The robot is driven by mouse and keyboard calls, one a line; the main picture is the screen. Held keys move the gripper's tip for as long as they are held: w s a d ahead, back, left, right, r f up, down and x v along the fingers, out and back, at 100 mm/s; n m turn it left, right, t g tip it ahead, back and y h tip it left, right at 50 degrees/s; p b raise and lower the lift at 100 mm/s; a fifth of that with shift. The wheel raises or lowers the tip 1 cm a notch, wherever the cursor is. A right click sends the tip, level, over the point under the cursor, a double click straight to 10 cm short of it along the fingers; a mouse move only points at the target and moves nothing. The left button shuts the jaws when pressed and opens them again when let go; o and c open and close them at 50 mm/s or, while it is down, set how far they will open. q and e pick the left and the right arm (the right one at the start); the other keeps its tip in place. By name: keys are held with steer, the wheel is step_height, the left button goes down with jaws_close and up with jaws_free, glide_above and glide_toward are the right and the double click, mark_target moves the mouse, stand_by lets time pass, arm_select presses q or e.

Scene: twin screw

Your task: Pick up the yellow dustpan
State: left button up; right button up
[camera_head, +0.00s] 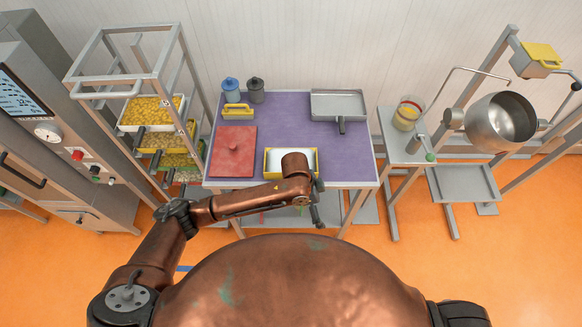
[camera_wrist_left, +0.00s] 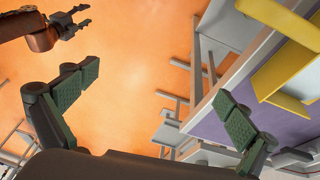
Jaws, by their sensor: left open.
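The yellow dustpan, as far as I can tell, is the yellow-rimmed piece with a white inside (camera_head: 268,164) at the front edge of the purple-topped table (camera_head: 353,160). My left wrist covers part of it in the head view. A yellow piece (camera_wrist_left: 289,76) also shows at the right of the left wrist view, to the right of my fingers. My left gripper (camera_head: 316,212) hangs by the table's front edge; its fingers (camera_wrist_left: 158,88) are spread wide with nothing between them. My right gripper (camera_wrist_left: 82,18) shows at the upper left of that view, fingers apart and empty.
On the table are a red lid (camera_head: 233,158), a yellow-handled piece (camera_head: 238,110), a blue jar (camera_head: 231,92), a dark jar (camera_head: 255,92) and a grey pan (camera_head: 338,102). A rack (camera_head: 165,65) stands left; a small table (camera_head: 394,130) and metal bowl (camera_head: 503,122) stand right.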

arm_select(q)
steer(key=w+a+y, duration=0.1)
steer(key=w+a, duration=0.2)
steer(key=w+a+r+y, duration=0.1)
steer(key=w+a+y, duration=0.1)
steer(key=w+a, duration=0.1)
steer(key=w+a+r+m+y, duration=0.1)
steer(key=w+a+y, duration=0.1)
steer(key=w+a, duration=0.1)
steer(key=shift+w+r+t, duration=0.15)
steer(key=shift+w+t, duration=0.15)
steer(key=shift+w, duration=0.4)
steer(key=shift+w+a, duration=0.2)
steer(key=shift+a, duration=0.05)
step_height(320, 180, down, 2)
steer(key=shift+a+f+p, duration=0.15)
steer(key=shift+f+p, duration=0.1)
steer(key=shift+p, duration=0.1)
steer(key=f, duration=0.1)
steer(key=f+p, duration=0.1)
steer(key=f, duration=0.2)
steer(key=shift+s+f, duration=0.15)
steer(key=shift+s, duration=0.1)
steer(key=shift+w+f, duration=0.1)
steer(key=shift+f, duration=0.3)
arm_select(e)
steer(key=shift+d+r, duration=0.25)
steer(key=shift+r, duration=0.8)
